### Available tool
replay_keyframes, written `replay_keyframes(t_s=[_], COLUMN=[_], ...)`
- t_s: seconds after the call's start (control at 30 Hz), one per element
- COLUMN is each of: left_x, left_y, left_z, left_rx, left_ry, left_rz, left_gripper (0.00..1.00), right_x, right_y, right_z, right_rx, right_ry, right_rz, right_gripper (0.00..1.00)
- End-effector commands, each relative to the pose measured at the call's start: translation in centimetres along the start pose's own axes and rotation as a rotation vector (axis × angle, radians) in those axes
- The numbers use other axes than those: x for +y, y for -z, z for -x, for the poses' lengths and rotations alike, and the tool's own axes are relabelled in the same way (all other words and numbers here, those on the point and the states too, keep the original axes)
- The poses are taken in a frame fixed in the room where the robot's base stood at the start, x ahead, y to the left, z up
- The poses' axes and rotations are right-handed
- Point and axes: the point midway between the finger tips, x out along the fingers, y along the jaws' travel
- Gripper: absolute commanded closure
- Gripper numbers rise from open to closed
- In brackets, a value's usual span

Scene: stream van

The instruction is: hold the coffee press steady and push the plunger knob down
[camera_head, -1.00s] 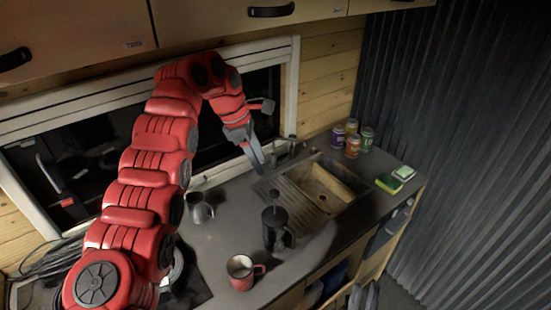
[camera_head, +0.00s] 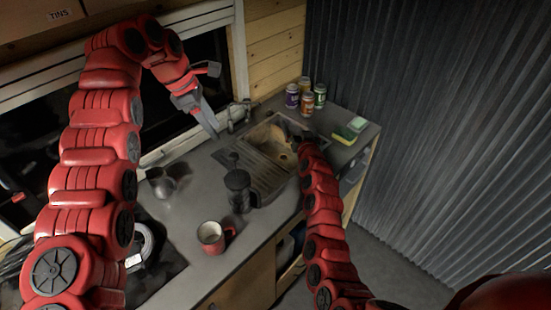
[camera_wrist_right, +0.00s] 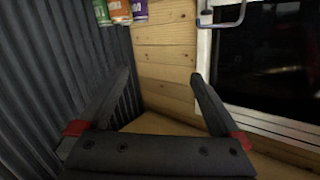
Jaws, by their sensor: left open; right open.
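The dark coffee press (camera_head: 240,192) stands upright on the grey counter, left of the sink in the head view. Its dark plunger knob (camera_head: 231,158) shows small above the lid. My left gripper (camera_head: 210,126) is open and empty, high behind the press, pointing down by the window. My right arm comes in from the bottom and reaches the sink, right of the press. Its gripper is dark and hard to make out there. In the right wrist view my right gripper (camera_wrist_right: 158,80) is open, with nothing between the fingers. The press is not in that view.
A red mug (camera_head: 213,237) stands in front of the press, and a metal jug (camera_head: 160,184) to its left. The sink (camera_head: 275,150) lies behind right. Several cans (camera_head: 307,104) and a sponge (camera_head: 344,136) are at the back right. A tap (camera_head: 232,114) stands by the window.

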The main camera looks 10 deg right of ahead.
Motion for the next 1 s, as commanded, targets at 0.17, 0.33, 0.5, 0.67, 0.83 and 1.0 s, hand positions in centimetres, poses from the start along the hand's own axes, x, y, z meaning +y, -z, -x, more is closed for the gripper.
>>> replay_keyframes(t_s=[0.17,0.33,0.5,0.67,0.83,1.0], left_x=[0.0,0.0,0.0,0.0,0.0,0.0], left_y=[0.0,0.0,0.0,0.0,0.0,0.0], left_z=[0.0,0.0,0.0,0.0,0.0,0.0], left_rx=[0.000,0.000,0.000,0.000,0.000,0.000], left_ry=[0.000,0.000,0.000,0.000,0.000,0.000], left_rz=[0.000,0.000,0.000,0.000,0.000,0.000], left_gripper=[0.50,0.50,0.50,0.50,0.50,0.50], right_x=[-5.0,-9.4,-11.6,-11.4,-10.7,-10.7], right_y=[0.8,0.9,0.6,0.2,0.1,-0.7], right_z=[-1.1,1.7,7.5,13.2,16.8,17.5], right_rx=[-0.257,-0.516,-0.780,-0.988,-1.118,-1.151], right_ry=[0.205,0.425,0.624,0.751,0.817,0.836], right_rz=[0.066,0.198,0.376,0.520,0.604,0.622], right_gripper=[0.00,0.00,0.00,0.00,0.00,0.00])
